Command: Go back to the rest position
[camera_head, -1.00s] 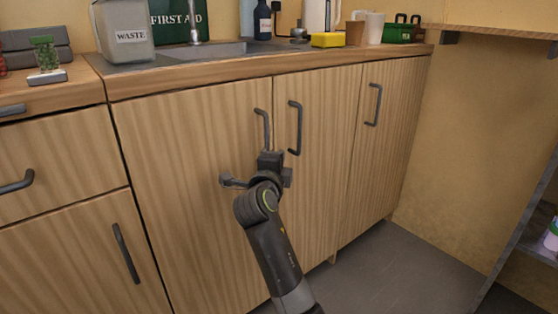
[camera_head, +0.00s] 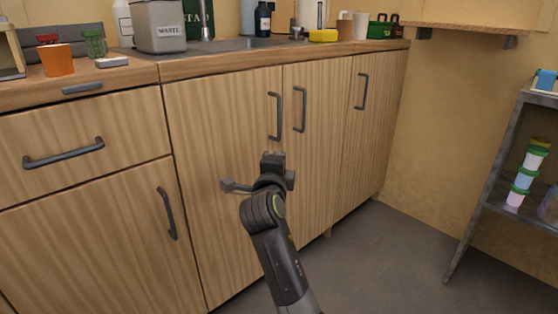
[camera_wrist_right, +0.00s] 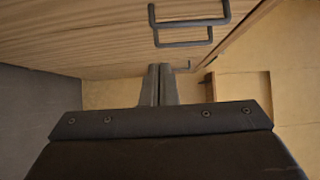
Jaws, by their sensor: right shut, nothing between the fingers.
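My right gripper (camera_head: 272,158) is in front of the wooden cabinet doors in the head view, its arm coming up from the bottom edge. Its fingers are together with nothing between them. In the right wrist view the closed fingers (camera_wrist_right: 158,72) point toward the far wall, below two dark door handles in the picture, and appear apart from them. My left gripper is not in view.
Closed cabinet doors (camera_head: 225,190) stand below. A grey shelf (camera_head: 487,190) with stacked tubs is at right. Floor (camera_head: 375,265) is clear.

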